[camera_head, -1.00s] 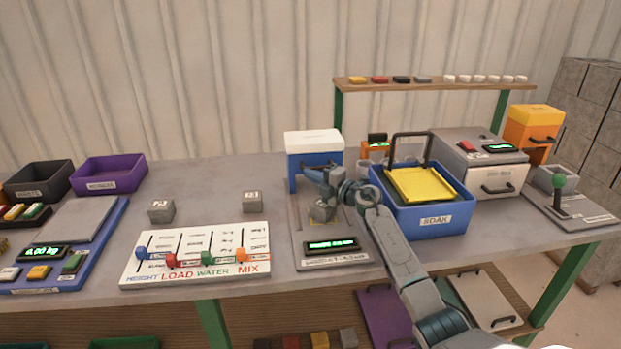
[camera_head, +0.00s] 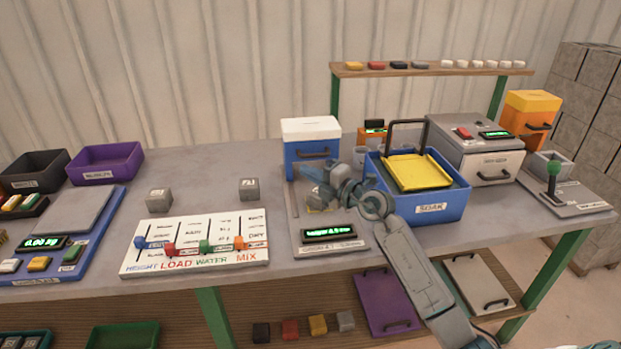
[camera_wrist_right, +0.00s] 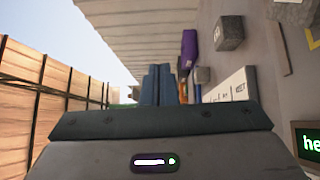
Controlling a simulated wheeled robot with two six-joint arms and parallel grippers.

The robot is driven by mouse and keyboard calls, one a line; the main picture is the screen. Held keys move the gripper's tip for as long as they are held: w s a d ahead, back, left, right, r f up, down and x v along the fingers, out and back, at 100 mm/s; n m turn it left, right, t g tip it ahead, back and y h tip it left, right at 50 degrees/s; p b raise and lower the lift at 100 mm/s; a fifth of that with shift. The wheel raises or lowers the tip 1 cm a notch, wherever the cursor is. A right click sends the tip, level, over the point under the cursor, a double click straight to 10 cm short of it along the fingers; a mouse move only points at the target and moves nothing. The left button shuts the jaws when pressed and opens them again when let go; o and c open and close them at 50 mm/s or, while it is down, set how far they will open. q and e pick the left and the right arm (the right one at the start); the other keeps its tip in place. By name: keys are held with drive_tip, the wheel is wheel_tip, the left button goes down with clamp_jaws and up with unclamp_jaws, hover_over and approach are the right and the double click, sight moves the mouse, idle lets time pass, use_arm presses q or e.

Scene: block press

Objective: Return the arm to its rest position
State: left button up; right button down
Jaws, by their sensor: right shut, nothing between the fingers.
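My right arm reaches in from the lower right in the head view. My right gripper (camera_head: 306,173) is shut and empty, above the back of the grey press plate with the green-lit display (camera_head: 329,234). In the right wrist view its two fingers (camera_wrist_right: 158,84) lie together with nothing between them. The arm covers part of the plate, and a grey shape under the gripper is too hidden to make out. My left gripper is out of view.
A blue SOAK tub (camera_head: 428,208) with a yellow tray (camera_head: 416,172) stands close to the right of my arm. A blue box with a white lid (camera_head: 311,128) is behind the gripper. Two grey blocks (camera_head: 159,200) (camera_head: 249,189) stand behind the slider board (camera_head: 196,243).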

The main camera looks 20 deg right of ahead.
drive_tip(key=s+d+r+m+t+h, duration=0.1)
drive_tip(key=s+r+m+t+h, duration=0.1)
drive_tip(key=s+m+t+h, duration=0.85)
drive_tip(key=s+d+f+m+g+h, duration=0.5)
drive_tip(key=s+f+m+g, duration=0.5)
drive_tip(key=s+m+g, duration=0.15)
drive_tip(key=s+a+f+g+y, duration=0.3)
drive_tip(key=s+a+f+g, duration=0.25)
drive_tip(key=s+f, duration=0.4)
drive_tip(key=s+a+f+g+y, duration=0.4)
drive_tip(key=s+f+g, duration=0.25)
drive_tip(key=s, duration=0.55)
wheel_tip(320, 180, down, 31)
drive_tip(key=d+g, duration=0.1)
drive_tip(key=d, duration=0.2)
drive_tip(key=s+f+m+g, duration=0.1)
drive_tip(key=s+f, duration=1.7)
drive_tip(key=shift+d+f, duration=0.2)
drive_tip(key=shift+d, duration=0.15)
